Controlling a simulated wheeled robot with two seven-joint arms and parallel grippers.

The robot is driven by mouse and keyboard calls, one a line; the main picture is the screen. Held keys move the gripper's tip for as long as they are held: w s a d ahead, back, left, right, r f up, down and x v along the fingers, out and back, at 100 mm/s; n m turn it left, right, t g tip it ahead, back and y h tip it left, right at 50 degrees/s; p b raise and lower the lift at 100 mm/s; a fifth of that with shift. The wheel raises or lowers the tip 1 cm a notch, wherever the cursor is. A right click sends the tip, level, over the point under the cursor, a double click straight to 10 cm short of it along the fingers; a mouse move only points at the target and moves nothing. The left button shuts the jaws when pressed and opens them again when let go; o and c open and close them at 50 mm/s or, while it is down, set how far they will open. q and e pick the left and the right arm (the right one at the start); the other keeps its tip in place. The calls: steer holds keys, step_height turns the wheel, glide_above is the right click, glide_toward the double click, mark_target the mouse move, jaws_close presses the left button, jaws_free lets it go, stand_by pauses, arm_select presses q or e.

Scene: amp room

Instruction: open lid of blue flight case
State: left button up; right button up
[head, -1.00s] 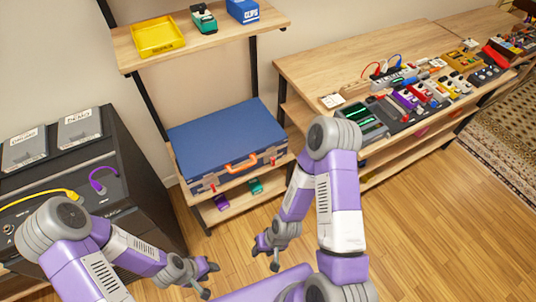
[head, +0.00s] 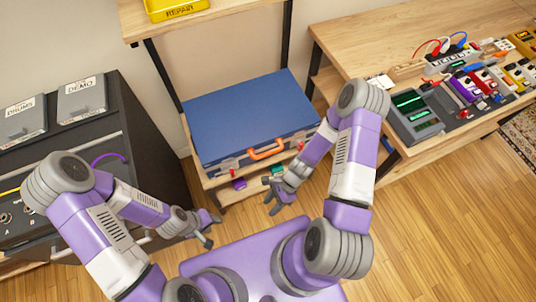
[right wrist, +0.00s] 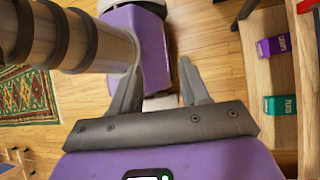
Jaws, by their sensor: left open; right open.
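The blue flight case (head: 245,115) lies with its lid closed on a wooden shelf in the head view. An orange handle (head: 267,150) and red latches (head: 232,172) are on its front side. My right gripper (head: 275,197) is open and empty, in front of and below the case's front right part. It also shows open in the right wrist view (right wrist: 160,92), with floor and part of my own body beyond it. My left gripper (head: 213,231) is open and empty, in front of the shelf and lower left of the case. Neither gripper touches the case.
A black cabinet with grey boxes (head: 82,98) stands at the left. A wooden bench (head: 350,40) with pedals is at the right. A yellow tray (head: 175,8) sits on the upper shelf. Purple and green boxes (right wrist: 280,105) are on the lower shelf.

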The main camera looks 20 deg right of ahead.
steer(key=w+d+f+m+t+y+b, duration=0.2)
steer(key=w+f+m+t+y+b, duration=0.3)
steer(key=m, duration=0.7)
steer(key=m+t+b, duration=0.3)
steer(key=m+t, duration=0.5)
steer(key=m, duration=0.8)
glide_toward(271, 151)
steer(key=w+a+f, duration=0.2)
steer(key=a, duration=0.1)
steer(key=x, duration=0.2)
steer(key=b+x, duration=0.1)
steer(key=x, duration=0.3)
steer(key=shift+w+r+b, duration=0.25)
steer(key=shift+w+b, duration=0.05)
steer(key=shift+b, duration=0.05)
arm_select(q)
step_height(271, 151, down, 12)
steer(key=shift+r, duration=0.25)
arm_select(e)
steer(key=shift+c, duration=0.3)
jaws_close()
